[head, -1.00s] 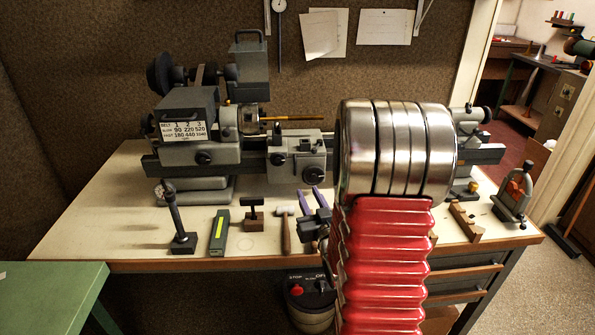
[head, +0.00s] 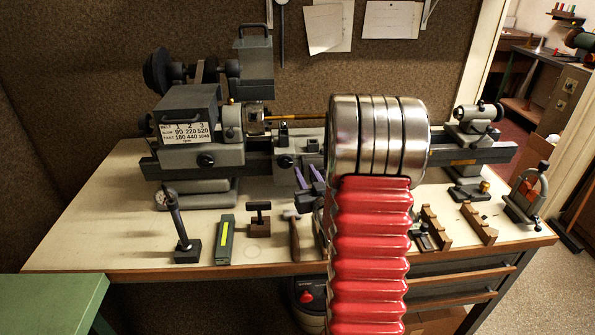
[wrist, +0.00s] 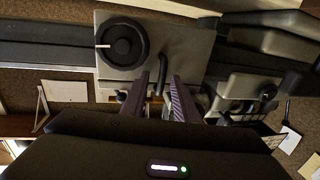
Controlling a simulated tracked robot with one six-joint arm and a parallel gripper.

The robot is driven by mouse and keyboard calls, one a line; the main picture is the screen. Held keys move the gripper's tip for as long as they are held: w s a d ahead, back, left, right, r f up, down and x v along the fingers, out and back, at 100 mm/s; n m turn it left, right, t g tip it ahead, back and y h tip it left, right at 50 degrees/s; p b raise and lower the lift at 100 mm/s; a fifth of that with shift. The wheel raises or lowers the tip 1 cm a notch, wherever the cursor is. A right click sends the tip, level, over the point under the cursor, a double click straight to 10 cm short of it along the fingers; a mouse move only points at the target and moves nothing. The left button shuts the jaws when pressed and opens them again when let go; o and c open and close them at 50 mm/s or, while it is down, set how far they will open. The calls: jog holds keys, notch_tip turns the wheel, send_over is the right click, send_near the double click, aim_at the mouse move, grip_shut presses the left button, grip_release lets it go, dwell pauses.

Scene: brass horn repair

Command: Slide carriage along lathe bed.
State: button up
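The lathe carriage (head: 285,162) is a grey block with black knobs on the dark lathe bed (head: 467,155), just right of the headstock (head: 205,152). My arm hides its right part in the head view. My gripper (head: 306,172) has two purple fingers spread apart, in front of the carriage. In the wrist view, the carriage (wrist: 190,48) shows with a black handwheel (wrist: 122,40) and a dark curved handle. The open fingers (wrist: 163,78) point at its face, with the handle close between their tips. I cannot tell whether they touch it.
The tailstock (head: 478,122) stands at the bed's right end. A black-based stand (head: 186,250), a green-grey box (head: 225,243), a T-handled block (head: 259,218) and a hammer (head: 295,238) lie along the bench front. Wooden blocks (head: 478,224) lie at right. A green table (head: 50,300) is at lower left.

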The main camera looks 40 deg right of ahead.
jog(key=shift+w+d, duration=0.1)
jog(key=shift+w, duration=0.05)
grip_shut()
dwell(0.6)
